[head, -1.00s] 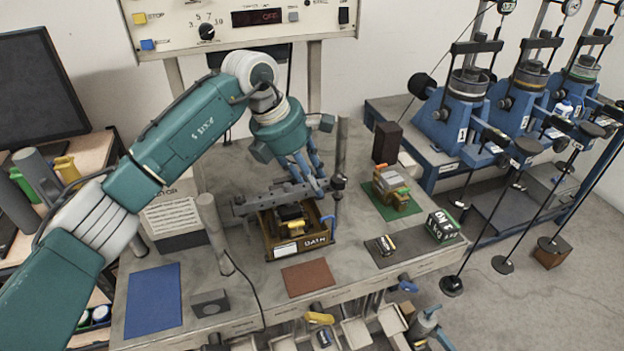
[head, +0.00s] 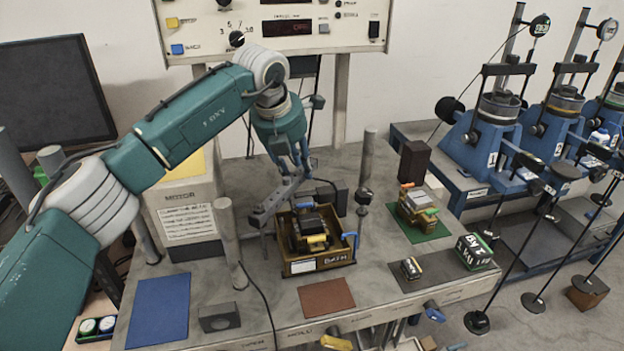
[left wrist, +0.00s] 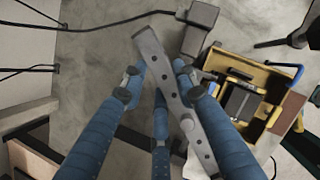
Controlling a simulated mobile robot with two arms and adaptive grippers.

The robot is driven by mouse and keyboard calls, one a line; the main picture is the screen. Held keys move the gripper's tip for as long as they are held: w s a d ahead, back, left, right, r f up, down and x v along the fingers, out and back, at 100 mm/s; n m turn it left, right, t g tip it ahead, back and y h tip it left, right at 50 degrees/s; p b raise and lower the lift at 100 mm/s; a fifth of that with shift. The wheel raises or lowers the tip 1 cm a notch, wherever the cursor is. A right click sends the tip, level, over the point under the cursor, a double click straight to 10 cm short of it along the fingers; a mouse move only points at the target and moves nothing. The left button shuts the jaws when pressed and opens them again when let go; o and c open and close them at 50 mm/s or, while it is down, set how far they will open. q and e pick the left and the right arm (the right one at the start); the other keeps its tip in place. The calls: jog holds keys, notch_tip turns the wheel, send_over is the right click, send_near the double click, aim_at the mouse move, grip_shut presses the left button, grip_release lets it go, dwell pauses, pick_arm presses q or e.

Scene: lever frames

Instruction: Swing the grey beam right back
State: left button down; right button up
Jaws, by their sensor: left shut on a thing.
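The grey beam (head: 273,204) is a long bar with holes, lying at a slant from the left of the bath box (head: 318,266) up toward the back. It also shows in the left wrist view (left wrist: 176,88), running between blue fingers. My left gripper (head: 298,174) is shut on the beam near its far end. In the left wrist view my left gripper (left wrist: 163,84) has fingers on both sides of the bar. The fingers partly hide the far end in the head view. My right gripper is not in view.
A grey post (head: 229,243) stands left of the box and a thinner post (head: 365,168) behind its right side. A motor box (head: 188,208) stands at the left. A device on a green mat (head: 425,228) sits at the right. Blue (head: 158,310) and brown (head: 326,299) mats lie in front.

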pick_arm(q)
jog(key=w+a+n+y+b, duration=0.1)
jog(key=a+n+y+b, duration=0.1)
jog(key=a+n, duration=0.3)
jog(key=shift+a+n+b, duration=0.3)
jog(key=shift+a+b, duration=0.1)
jog(key=shift+a, duration=0.8)
jog(key=shift+r, duration=0.1)
jog(key=c, duration=1.3)
grip_release()
jog(key=v, duration=1.2)
jog(key=shift+s, duration=0.1)
